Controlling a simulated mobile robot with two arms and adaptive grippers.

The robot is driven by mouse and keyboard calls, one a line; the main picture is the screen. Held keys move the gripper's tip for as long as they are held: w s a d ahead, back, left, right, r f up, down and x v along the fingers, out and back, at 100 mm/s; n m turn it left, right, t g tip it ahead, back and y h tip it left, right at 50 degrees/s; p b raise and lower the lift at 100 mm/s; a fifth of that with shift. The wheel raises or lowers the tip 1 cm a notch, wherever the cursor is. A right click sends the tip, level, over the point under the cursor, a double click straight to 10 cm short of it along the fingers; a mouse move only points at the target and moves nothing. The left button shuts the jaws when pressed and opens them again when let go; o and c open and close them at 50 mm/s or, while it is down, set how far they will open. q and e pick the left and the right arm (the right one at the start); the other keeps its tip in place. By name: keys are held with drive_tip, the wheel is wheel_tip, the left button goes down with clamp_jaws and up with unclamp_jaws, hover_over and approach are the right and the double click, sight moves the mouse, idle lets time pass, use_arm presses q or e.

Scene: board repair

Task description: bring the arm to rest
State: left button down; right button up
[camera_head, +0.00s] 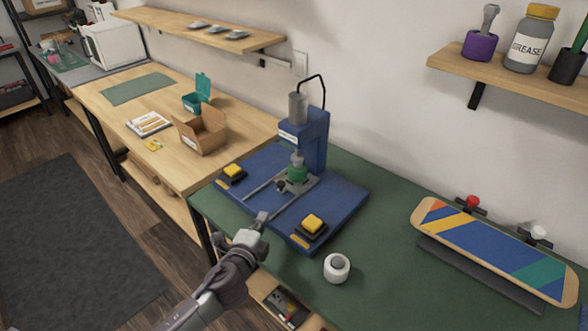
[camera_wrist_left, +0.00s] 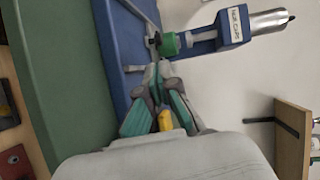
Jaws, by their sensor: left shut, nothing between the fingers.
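My left arm comes in from the lower left in the head view. Its gripper (camera_head: 261,218) is shut and empty, over the front edge of the blue press base (camera_head: 345,190). In the left wrist view the closed fingers (camera_wrist_left: 160,72) point toward the green part of the blue press (camera_wrist_left: 232,28). Whether the fingertips touch the base cannot be told. My right gripper is not in view.
Yellow-topped buttons (camera_head: 313,223) (camera_head: 233,172) sit on the press base. A white tape roll (camera_head: 336,268) and a striped skateboard deck (camera_head: 495,250) are on the green bench (camera_head: 390,285). A cardboard box (camera_head: 201,132) stands on the wooden bench. A wall shelf (camera_head: 510,85) is at right.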

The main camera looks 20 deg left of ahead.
use_arm(q)
drive_tip(key=shift+s+f+n, duration=0.25)
drive_tip(key=shift+s+n, duration=0.1)
drive_tip(key=shift+n, duration=0.15)
drive_tip(key=s+d+f+n+g+h, duration=0.1)
drive_tip(key=s+d+f+n+g, duration=0.15)
drive_tip(key=s+n+g, duration=0.8)
drive_tip(key=s+d+f+n+g, duration=0.2)
drive_tip(key=s+d+n, duration=0.15)
drive_tip(key=s, duration=1.45)
wheel_tip(320, 180, down, 25)
drive_tip(key=g, duration=0.1)
drive_tip(key=s+a+f, duration=0.1)
drive_tip(key=s+f, duration=0.7)
drive_tip(key=s, duration=0.1)
drive_tip(key=s+a+f+g, duration=0.1)
drive_tip(key=s+a+f, duration=0.1)
drive_tip(key=s+f, duration=0.6)
drive_tip(key=shift+s+a+f, duration=0.3)
drive_tip(key=shift+s+f, duration=0.1)
drive_tip(key=shift+f, duration=0.4)
